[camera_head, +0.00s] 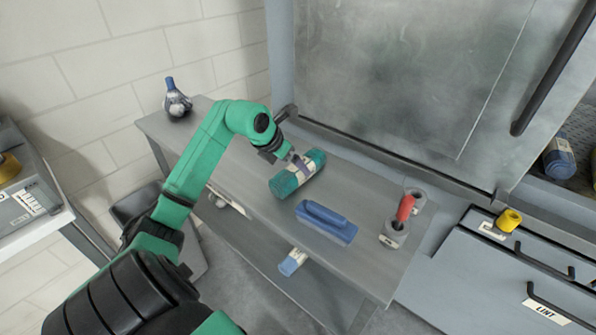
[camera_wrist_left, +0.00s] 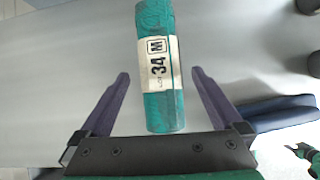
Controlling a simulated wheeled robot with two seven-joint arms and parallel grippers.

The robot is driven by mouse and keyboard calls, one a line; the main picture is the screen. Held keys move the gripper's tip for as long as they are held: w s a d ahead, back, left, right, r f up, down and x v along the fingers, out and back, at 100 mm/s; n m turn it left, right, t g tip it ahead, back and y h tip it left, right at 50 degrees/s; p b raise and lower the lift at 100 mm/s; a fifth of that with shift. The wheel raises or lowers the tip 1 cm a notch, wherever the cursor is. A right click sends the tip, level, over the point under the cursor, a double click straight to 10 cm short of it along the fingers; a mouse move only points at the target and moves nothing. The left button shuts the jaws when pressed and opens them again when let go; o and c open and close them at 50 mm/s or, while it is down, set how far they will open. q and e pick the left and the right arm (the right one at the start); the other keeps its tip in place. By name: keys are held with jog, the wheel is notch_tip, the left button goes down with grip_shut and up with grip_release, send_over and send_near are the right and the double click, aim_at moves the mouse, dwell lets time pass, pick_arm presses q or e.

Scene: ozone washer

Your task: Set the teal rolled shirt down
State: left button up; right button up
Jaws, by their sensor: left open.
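The teal rolled shirt (camera_head: 298,174) lies on the grey bench (camera_head: 372,187), beyond the blue brush-like block. In the left wrist view the roll (camera_wrist_left: 154,100) shows a white band marked "34 M" and sits between the two fingers, with a gap on each side. My left gripper (camera_head: 297,160) is at the roll's upper side in the head view. Its fingers (camera_wrist_left: 158,82) are spread open and do not grip the roll. My right gripper is not in view.
A blue block with a handle (camera_head: 327,221) lies close to the roll. A red-handled tool in a grey holder (camera_head: 396,228) stands to the right. A blue-topped bottle (camera_head: 176,99) stands at the far left end. A wall and grey cabinet back the bench.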

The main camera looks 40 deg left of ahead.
pick_arm(q)
jog(key=b+v, duration=0.1)
jog(key=v, duration=0.5)
jog(key=shift+s+r, duration=0.15)
jog(key=shift+r, duration=0.1)
